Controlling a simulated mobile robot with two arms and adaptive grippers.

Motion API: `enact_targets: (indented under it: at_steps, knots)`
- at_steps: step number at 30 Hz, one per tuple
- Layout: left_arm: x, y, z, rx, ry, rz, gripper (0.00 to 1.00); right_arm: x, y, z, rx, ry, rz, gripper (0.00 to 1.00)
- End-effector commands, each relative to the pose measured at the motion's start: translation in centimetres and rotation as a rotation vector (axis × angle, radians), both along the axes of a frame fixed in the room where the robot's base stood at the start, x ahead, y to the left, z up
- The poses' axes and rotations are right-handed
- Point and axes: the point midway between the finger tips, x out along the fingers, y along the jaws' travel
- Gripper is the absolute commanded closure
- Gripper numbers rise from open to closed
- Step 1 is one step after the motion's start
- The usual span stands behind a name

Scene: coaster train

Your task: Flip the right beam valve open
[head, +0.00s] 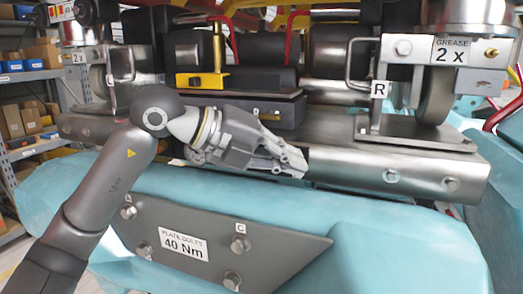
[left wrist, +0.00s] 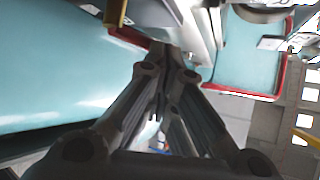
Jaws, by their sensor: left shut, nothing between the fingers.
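A plate marked R (head: 379,89) stands on the right-hand bracket, beside a bent metal rod (head: 351,62). I cannot tell for sure which part is the right beam valve. A yellow fitting with an upright yellow lever (head: 217,48) sits left of centre, above the beam. The metal beam (head: 340,160) runs across the middle. My left gripper (head: 303,170) is shut and empty, in front of the beam, left of and below the R plate. Its fingers also show in the left wrist view (left wrist: 172,62), hiding part of what lies beyond. My right gripper is not in view.
A pale blue body (head: 330,215) with a grey bolted plate (head: 280,248) fills the front. A wheel (head: 437,92) and a "GREASE 2 x" label (head: 455,50) are at the right. Shelves with boxes (head: 40,55) stand at the far left.

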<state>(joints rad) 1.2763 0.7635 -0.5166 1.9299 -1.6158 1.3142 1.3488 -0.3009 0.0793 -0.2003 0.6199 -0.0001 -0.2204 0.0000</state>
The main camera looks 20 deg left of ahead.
Motion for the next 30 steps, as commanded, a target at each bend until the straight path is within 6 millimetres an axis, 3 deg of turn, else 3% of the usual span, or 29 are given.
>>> enact_targets:
  at_steps: [18,30]
  knots:
    - [0.1,1.4,-0.8,-0.001,0.0,0.001,1.0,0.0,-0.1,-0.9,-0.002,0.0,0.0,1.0]
    - [0.1,1.7,-0.3,-0.001,0.001,0.002,1.0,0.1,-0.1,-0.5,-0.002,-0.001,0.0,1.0]
